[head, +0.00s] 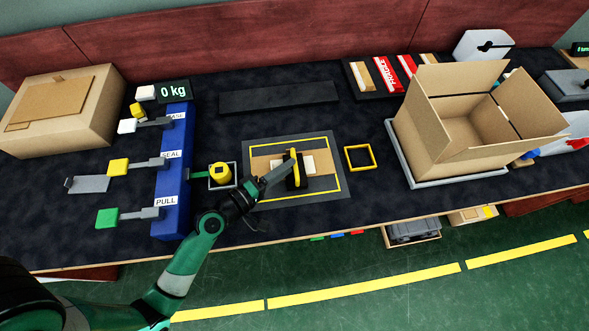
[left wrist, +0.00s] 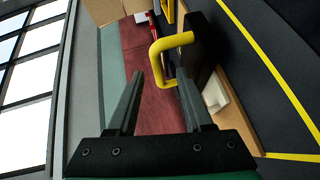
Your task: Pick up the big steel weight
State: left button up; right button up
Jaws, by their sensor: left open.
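The big steel weight (head: 296,179) is a black block with a yellow handle, standing on a taped mat (head: 260,194) near the table's front edge. In the left wrist view its dark body (left wrist: 206,48) is right of centre. Its yellow handle (left wrist: 172,42) bends toward the space between my fingertips. My left gripper (head: 287,167) is at the handle from the left and front. In the left wrist view the left gripper (left wrist: 160,74) is open, with nothing clamped between its fingers. Whether a finger touches the handle I cannot tell. My right gripper is not in view.
A blue lever stand (head: 173,190) and a yellow cylinder (head: 220,173) are left of the mat. A yellow square frame (head: 360,158) lies to its right. An open cardboard box (head: 440,125) stands further right. A dark flat strip (head: 280,96) lies behind.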

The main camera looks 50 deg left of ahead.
pick_arm(q)
jog(key=w, duration=0.4)
jog(key=shift+f, duration=0.2)
jog(key=shift+s, duration=0.15)
grip_shut()
dwell(0.8)
jog(key=shift+r, duration=0.2)
